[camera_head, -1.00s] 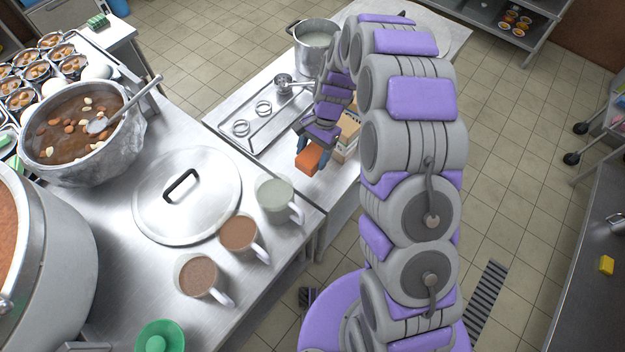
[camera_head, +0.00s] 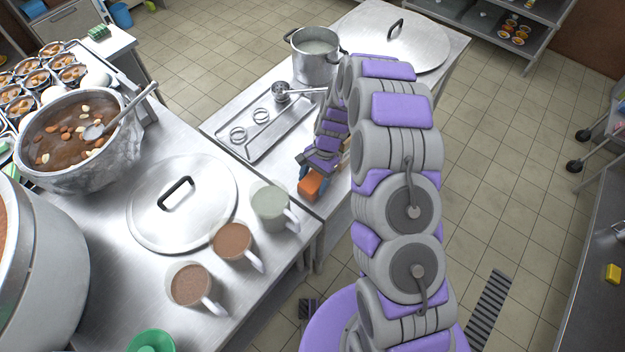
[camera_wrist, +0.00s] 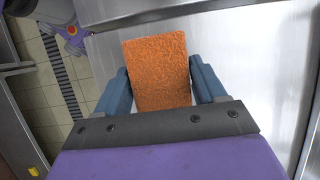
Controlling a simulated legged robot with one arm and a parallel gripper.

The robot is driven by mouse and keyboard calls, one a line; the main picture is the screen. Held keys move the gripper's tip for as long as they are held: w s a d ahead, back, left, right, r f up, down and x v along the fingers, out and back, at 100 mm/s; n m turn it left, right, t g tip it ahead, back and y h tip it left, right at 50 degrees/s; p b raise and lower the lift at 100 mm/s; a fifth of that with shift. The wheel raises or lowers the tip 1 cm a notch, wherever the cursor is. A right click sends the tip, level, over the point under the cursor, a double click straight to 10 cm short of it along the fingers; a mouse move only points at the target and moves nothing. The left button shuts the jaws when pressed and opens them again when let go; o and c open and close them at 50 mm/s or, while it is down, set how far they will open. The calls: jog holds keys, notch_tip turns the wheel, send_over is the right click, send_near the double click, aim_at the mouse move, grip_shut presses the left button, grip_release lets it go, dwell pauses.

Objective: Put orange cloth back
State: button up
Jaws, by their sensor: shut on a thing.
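The orange cloth (camera_head: 310,186) is a small, thick, block-like piece with a rough, towel-like surface. In the wrist view the orange cloth (camera_wrist: 159,70) sits between the two blue fingers of my gripper (camera_wrist: 162,88), which is shut on it. In the head view my gripper (camera_head: 318,172) points down over the front part of the far steel table, with the cloth at its tips. I cannot tell whether the cloth touches the table top.
A steel tray (camera_head: 268,146) with ring-shaped tools lies left of my gripper. A stockpot (camera_head: 315,62) and a large lid (camera_head: 402,42) stand behind. Mugs (camera_head: 272,205) and another lid (camera_head: 180,200) are on the nearer table. A gap separates the tables.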

jog(key=o, duration=0.8)
jog(key=shift+d+f, duration=0.1)
jog(key=shift+d, duration=0.05)
jog(key=shift+o, duration=1.1)
jog(key=shift+a, duration=0.55)
jog(key=p+v, duration=0.3)
jog(key=v, duration=0.9)
jog(key=s+d+r+n, duration=0.2)
jog(key=s+r, duration=0.4)
jog(key=r, duration=0.4)
jog(key=s+d+r+n+h, duration=0.1)
jog(key=s+d+r+n, duration=0.1)
jog(key=s, duration=0.8)
jog(key=s+d+r+n+t+h, duration=0.1)
jog(key=s+d+r, duration=0.3)
jog(key=s, duration=0.5)
jog(key=s+d+r+n, duration=0.2)
jog(key=s+d+r, duration=0.2)
jog(key=s, duration=0.6)
notch_tip(320, 180, up, 2)
jog(key=shift+s+r+n+t+h+b, duration=0.1)
jog(key=shift+s+n+t+h+b, duration=0.2)
jog(key=shift+s+t+h, duration=0.1)
jog(key=shift+w+a, duration=0.1)
